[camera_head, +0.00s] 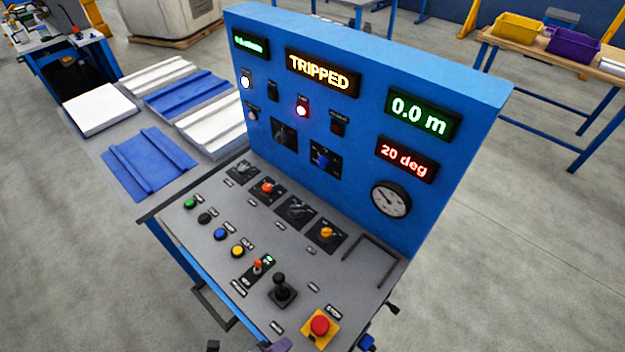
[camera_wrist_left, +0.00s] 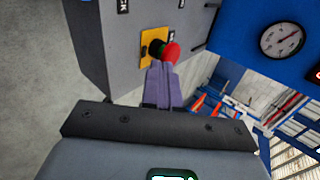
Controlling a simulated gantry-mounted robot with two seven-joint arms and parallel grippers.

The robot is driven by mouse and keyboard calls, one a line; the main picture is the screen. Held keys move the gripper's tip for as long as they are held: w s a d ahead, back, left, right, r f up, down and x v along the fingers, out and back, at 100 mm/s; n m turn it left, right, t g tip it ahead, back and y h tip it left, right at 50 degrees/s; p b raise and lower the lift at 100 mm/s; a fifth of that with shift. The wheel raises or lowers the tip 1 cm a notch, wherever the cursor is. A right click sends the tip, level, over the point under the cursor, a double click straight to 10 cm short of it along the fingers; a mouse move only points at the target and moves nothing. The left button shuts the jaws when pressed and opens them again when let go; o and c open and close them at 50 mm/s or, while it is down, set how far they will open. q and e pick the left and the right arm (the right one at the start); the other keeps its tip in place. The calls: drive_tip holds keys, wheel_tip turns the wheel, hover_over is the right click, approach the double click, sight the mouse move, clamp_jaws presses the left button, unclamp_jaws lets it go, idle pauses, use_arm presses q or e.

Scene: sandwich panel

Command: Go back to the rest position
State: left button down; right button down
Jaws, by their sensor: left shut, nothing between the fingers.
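My left gripper (camera_head: 277,346) just enters the bottom edge of the head view, in front of the panel's near edge and left of the red stop button (camera_head: 320,325). In the left wrist view its purple fingers (camera_wrist_left: 162,80) are shut together with nothing between them. There the red button (camera_wrist_left: 171,52) on its yellow plate (camera_wrist_left: 150,36) lies just beyond the fingertips. In the head view a gap shows between the gripper and the button. My right gripper is not in view.
The blue control panel (camera_head: 345,40) reads "TRIPPED", "0.0 m" and "20 deg". Its sloped desk carries a black joystick (camera_head: 283,288), several buttons and knobs. White and blue sheets (camera_head: 148,163) lie at left. A bench with a yellow bin (camera_head: 517,27) and purple bin (camera_head: 573,45) stands at back right.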

use_arm(q)
drive_tip(key=s+a+f+n+g+y, duration=0.1)
drive_tip(key=s+a+n+g+y, duration=0.15)
drive_tip(key=a+n, duration=0.75)
drive_tip(key=s+a+n+g+y, duration=0.1)
drive_tip(key=s+a+n+y, duration=0.3)
drive_tip(key=n, duration=1)
wheel_tip(320, 180, up, 32)
drive_tip(key=n+p, duration=0.1)
drive_tip(key=p, duration=3.1)
drive_tip(key=shift+w+a+r, duration=0.2)
drive_tip(key=shift+w+a, duration=0.15)
drive_tip(key=shift+a, duration=0.05)
